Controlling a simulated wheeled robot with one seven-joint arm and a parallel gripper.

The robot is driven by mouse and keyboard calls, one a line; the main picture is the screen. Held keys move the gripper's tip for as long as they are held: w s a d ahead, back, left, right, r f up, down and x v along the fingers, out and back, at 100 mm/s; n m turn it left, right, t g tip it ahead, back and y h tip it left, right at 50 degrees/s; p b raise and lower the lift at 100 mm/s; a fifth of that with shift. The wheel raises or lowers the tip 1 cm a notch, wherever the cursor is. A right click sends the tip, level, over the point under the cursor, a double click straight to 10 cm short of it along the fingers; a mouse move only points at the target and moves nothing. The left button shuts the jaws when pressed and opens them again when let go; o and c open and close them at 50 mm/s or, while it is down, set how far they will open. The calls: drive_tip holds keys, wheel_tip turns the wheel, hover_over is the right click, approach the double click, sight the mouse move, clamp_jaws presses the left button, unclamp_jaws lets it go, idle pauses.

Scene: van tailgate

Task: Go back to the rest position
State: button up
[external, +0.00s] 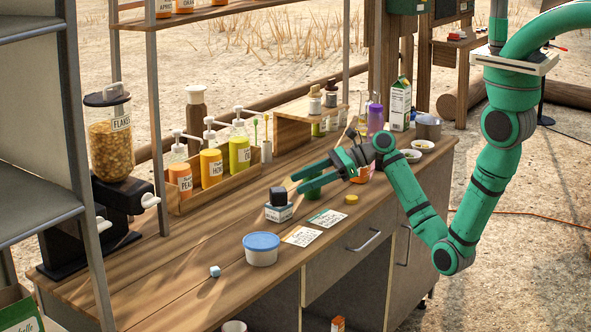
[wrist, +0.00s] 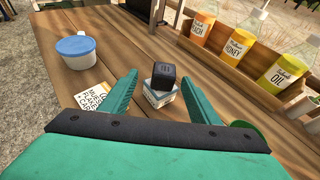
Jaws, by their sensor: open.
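My gripper (external: 312,178) is a green two-finger gripper, open and empty, held above the wooden counter (external: 200,272). In the wrist view its two fingers (wrist: 148,97) are spread apart. A dark cube (external: 278,196) sits on top of a small white and blue box (external: 278,212), just beyond the fingertips; the dark cube also shows in the wrist view (wrist: 163,76). I cannot tell the exact gap between the fingers and the cube. A green round thing (external: 313,186) is partly hidden behind the gripper.
A wooden rack (external: 215,192) holds several bottles. A flakes dispenser (external: 110,140) stands at left. Bare counter lies at front left.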

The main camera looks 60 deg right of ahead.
drive_tip(key=s+a+f+n, duration=0.1)
drive_tip(key=s+a, duration=0.1)
drive_tip(key=s, duration=0.1)
drive_tip(key=s+a+f+n+y, duration=0.1)
drive_tip(key=s+a, duration=0.2)
drive_tip(key=s+a+f+n+t+y, duration=0.1)
drive_tip(key=s+a+n, duration=0.1)
drive_tip(key=s+a, duration=0.1)
drive_tip(key=shift+s+a+f, duration=0.1)
drive_tip(key=shift+s+f, duration=0.05)
drive_tip(key=shift+s, duration=0.35)
drive_tip(key=s+a+f+n+t, duration=0.1)
drive_tip(key=s+a+f+t, duration=0.1)
drive_tip(key=s, duration=0.3)
drive_tip(key=s+d+f+n+t+h, duration=0.1)
drive_tip(key=s+d+f+n+h, duration=0.8)
drive_tip(key=s, duration=0.4)
drive_tip(key=s+d+r+n+t+h, duration=0.1)
drive_tip(key=s+d+r+n, duration=0.1)
drive_tip(key=s+n, duration=0.4)
drive_tip(key=s+d+r+n+h, duration=0.1)
drive_tip(key=s+d+r+n, duration=0.1)
drive_tip(key=s+n, duration=0.4)
drive_tip(key=shift+s+d+r+n+t+h, duration=0.2)
drive_tip(key=shift+d+r+n+t+h, duration=0.15)
drive_tip(key=shift+r, duration=0.3)
